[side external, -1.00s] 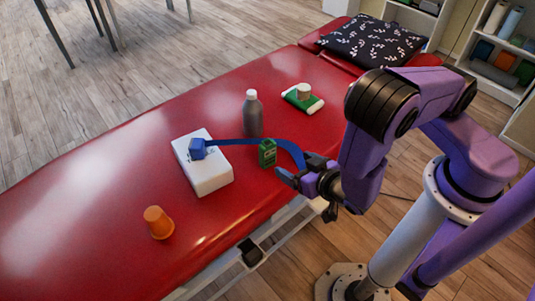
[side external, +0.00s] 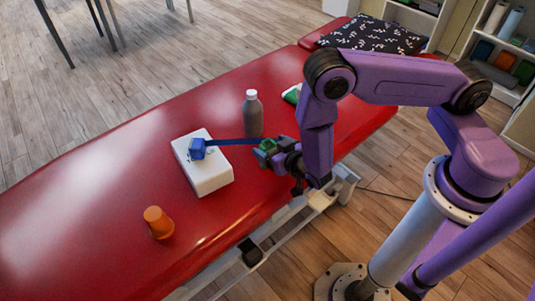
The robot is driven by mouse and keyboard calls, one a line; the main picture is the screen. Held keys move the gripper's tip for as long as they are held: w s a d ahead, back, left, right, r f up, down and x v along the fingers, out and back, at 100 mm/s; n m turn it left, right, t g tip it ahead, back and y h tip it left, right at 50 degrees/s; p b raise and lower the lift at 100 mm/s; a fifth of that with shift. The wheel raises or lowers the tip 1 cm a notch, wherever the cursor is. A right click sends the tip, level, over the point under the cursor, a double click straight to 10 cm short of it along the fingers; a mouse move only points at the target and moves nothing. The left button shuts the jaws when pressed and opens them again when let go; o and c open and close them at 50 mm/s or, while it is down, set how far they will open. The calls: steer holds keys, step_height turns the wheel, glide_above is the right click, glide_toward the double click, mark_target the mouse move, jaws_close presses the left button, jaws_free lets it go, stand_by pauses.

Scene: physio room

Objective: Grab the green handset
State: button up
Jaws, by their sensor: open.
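A grey bottle with a white cap (side external: 252,116) stands close behind the handset. An orange cup (side external: 158,222) is at the front left of the red couch (side external: 100,190). A green and white item (side external: 292,94) is partly hidden by my arm. A patterned pillow (side external: 372,34) lies at the far end.

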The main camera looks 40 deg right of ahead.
steer(key=shift+f+x, duration=0.2)
steer(key=shift+x, duration=2.35)
steer(key=shift+s+d, duration=0.15)
steer(key=c, duration=1.1)
